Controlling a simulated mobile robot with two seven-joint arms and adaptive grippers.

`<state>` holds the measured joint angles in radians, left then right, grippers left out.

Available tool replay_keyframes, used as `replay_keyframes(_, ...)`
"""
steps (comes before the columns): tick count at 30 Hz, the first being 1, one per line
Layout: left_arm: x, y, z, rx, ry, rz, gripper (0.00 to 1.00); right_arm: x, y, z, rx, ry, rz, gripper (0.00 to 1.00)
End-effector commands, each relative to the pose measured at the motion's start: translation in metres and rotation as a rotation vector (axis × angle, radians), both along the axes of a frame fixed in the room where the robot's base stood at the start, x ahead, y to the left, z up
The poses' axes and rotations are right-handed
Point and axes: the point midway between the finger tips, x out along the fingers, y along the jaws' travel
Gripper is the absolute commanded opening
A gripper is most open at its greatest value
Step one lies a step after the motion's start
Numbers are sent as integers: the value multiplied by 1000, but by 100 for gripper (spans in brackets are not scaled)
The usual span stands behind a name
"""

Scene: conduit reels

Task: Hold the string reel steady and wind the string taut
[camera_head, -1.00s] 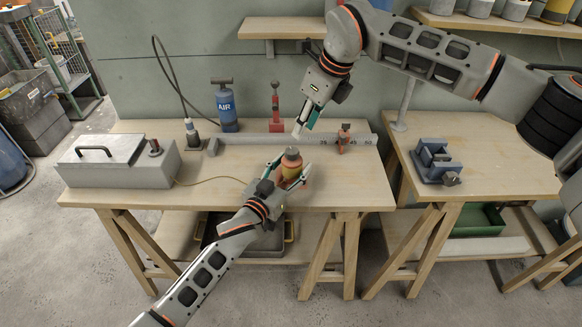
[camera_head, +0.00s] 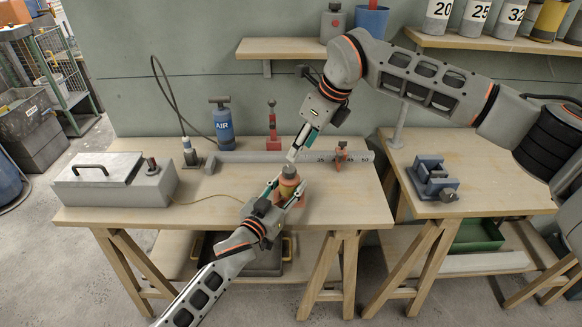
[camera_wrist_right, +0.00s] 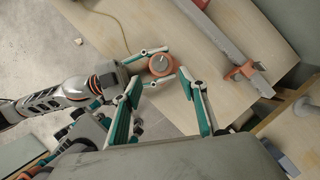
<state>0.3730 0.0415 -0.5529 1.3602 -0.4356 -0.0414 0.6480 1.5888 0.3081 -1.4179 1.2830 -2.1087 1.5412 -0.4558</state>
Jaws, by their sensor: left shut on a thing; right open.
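The string reel (camera_head: 288,188), orange-red with a yellowish middle and a grey knob on top, stands upright near the front edge of the workbench. It also shows from above in the right wrist view (camera_wrist_right: 161,66). My left gripper (camera_head: 286,196) is shut on the reel, one finger on either side. The yellow string (camera_head: 218,196) runs slack and curved along the bench from the grey box (camera_head: 115,184) toward the reel. My right gripper (camera_head: 294,154) is open and empty, just above the reel's knob, pointing down. In the right wrist view its fingers (camera_wrist_right: 160,80) frame the reel.
A long grey ruled rail (camera_head: 245,157) with an orange-red stop (camera_head: 341,155) lies behind the reel. A blue AIR bottle (camera_head: 223,127) and a red tool (camera_head: 273,130) stand behind it. A second bench to the right holds a blue vise (camera_head: 433,178). The bench left of the reel is mostly clear.

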Motion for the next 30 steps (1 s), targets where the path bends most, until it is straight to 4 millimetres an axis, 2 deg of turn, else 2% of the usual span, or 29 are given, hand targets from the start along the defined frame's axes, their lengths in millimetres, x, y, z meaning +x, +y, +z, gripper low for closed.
replay_keyframes(1, 0, 0, 0, 0, 0, 0, 13, 1, 4, -11, 0, 4, 2, 42)
replay_keyframes(6, 0, 0, 0, 0, 0, 0, 13, 8, 15, -42, 1, 5, 0, 42)
replay_keyframes(12, 0, 0, 0, 0, 0, 0, 13, 16, 23, -68, 0, 2, -1, 42)
replay_keyframes(18, 0, 0, 0, 0, 1, 0, 13, 19, 28, -80, 1, 1, 0, 42)
replay_keyframes(27, 0, 0, 0, 0, 1, 0, 13, 19, 28, -82, 0, 0, -1, 42)
replay_keyframes(30, 0, 0, 0, 0, 1, 0, 13, 19, 28, -82, 0, 0, -1, 17)
